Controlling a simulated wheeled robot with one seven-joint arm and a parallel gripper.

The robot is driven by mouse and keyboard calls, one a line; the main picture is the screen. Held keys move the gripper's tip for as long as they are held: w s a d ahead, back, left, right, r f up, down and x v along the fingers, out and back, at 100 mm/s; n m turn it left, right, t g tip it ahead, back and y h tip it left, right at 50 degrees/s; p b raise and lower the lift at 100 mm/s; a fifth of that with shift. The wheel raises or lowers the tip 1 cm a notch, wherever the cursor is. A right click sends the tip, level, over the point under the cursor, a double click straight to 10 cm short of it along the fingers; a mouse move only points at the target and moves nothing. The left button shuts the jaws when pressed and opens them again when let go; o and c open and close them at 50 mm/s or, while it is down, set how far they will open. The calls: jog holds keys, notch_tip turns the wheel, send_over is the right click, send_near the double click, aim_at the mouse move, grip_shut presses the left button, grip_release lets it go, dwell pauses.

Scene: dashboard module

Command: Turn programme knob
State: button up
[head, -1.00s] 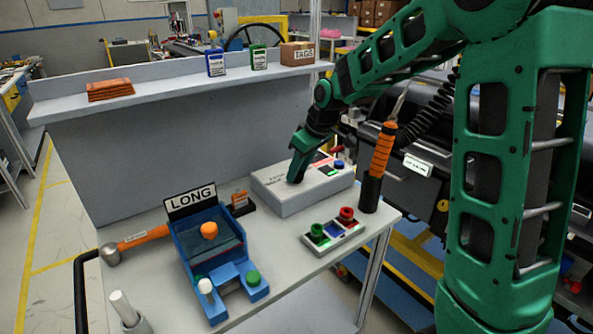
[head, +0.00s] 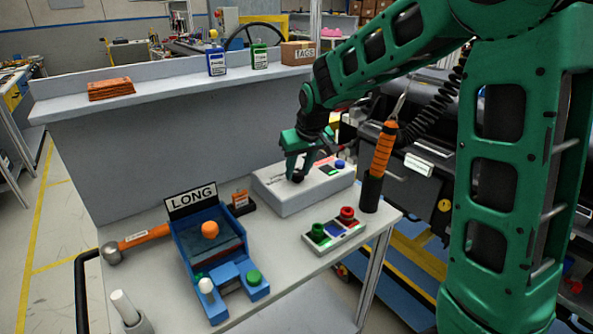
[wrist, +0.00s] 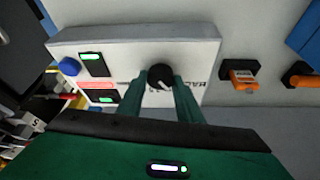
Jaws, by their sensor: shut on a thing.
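The programme knob (wrist: 160,77) is a round black knob with a white pointer mark, on the top face of a light grey control box (wrist: 120,51). In the head view the knob (head: 298,178) shows under the fingertips of my green gripper (head: 297,171). In the wrist view the two fingers of my gripper (wrist: 161,92) are on either side of the knob, closed on it. The pointer mark slants toward the lower right in that view. Lettering beside the knob is partly covered by a finger.
The box carries a blue button (wrist: 69,67) and lit green displays (wrist: 92,57). An orange-handled tool (head: 383,150) stands upright in a black holder close to the box's right. A button panel (head: 334,230) and a blue LONG tray (head: 181,245) sit nearer the front.

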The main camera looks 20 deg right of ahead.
jog(key=shift+a+m+h, duration=0.1)
jog(key=shift+m+h, duration=0.4)
jog(key=shift+m, duration=0.8)
jog(key=o, duration=1)
jog(key=shift+r, duration=0.1)
jog(key=v, duration=1)
jog(key=shift+s+r, duration=0.1)
jog(key=shift+r, duration=0.15)
